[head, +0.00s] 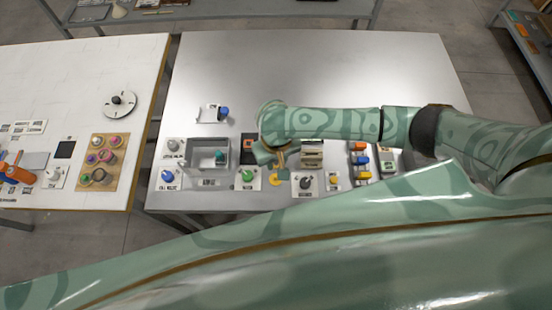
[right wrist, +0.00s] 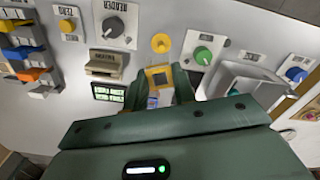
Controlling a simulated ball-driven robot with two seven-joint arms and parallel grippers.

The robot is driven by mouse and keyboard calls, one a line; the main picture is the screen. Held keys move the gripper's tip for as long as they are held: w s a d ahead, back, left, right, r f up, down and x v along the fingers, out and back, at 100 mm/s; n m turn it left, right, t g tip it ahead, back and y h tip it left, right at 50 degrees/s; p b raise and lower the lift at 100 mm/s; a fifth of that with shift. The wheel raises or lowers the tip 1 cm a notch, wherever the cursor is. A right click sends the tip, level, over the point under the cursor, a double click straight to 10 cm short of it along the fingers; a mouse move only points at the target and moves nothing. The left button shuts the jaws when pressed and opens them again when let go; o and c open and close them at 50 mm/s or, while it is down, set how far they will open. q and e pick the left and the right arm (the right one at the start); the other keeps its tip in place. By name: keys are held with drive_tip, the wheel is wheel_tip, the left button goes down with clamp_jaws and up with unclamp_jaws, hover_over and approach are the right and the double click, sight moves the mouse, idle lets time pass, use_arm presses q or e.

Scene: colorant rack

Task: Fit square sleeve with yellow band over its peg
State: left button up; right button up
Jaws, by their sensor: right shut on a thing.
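My right gripper (right wrist: 158,90) is shut on the square sleeve with the yellow band (right wrist: 159,76). The sleeve's yellow square rim and dark middle show between the fingertips in the right wrist view. In the head view my right gripper (head: 264,155) points down over the row of fixtures, with a yellow piece (head: 279,158) at its fingers. A flat yellow disc (right wrist: 161,43) lies just beyond the sleeve, apart from it in the picture. I cannot make out the peg, or whether the sleeve is around it. My left gripper is not in view.
A grey tray (head: 188,157) holding a teal piece stands left of the gripper. A green knob (head: 248,175), a dark knob (head: 306,182) and a beige block (head: 312,149) are close by. Coloured blocks (head: 360,159) stand to the right. The table's far part is clear.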

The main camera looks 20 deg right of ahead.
wheel_tip(320, 180, down, 4)
drive_tip(key=shift+a+b, duration=0.1)
drive_tip(key=shift+b, duration=0.35)
drive_tip(key=shift+f+b, duration=0.35)
drive_tip(key=shift+f, duration=0.55)
drive_tip(key=shift+f+b, duration=0.75)
drive_tip(key=shift+f, duration=1.2)
drive_tip(key=o, duration=1)
